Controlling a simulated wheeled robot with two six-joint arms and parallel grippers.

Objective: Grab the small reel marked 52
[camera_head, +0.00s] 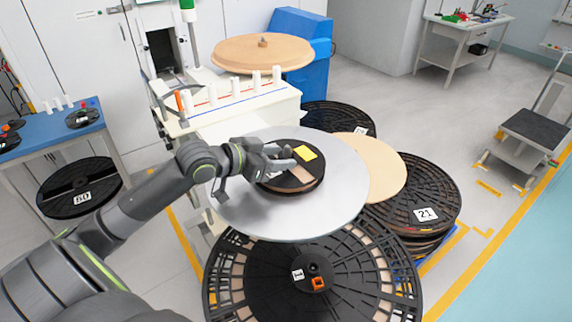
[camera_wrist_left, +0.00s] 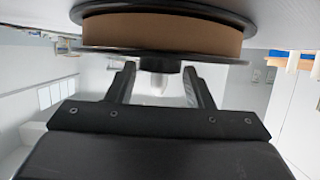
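A small reel (camera_head: 291,183) with black flanges, a brown wound band and a yellow label lies flat on the round silver plate (camera_head: 338,195). I cannot read a 52 on it. My left gripper (camera_head: 284,159) is over the left part of this reel's top. The wrist view shows the reel's brown band (camera_wrist_left: 160,33) edge-on, close in front of the left gripper (camera_wrist_left: 160,83). Its fingers are apart, with the reel's dark hub and a pale piece between them; I cannot tell whether they touch. My right gripper is not in view.
Large black reels surround the plate, one marked 21 (camera_head: 425,214) at right and one marked 80 (camera_head: 82,196) at left. A tan disc (camera_head: 375,165) sits behind the plate. A white station with pegs (camera_head: 232,105) stands behind. A blue table (camera_head: 58,140) holds small reels.

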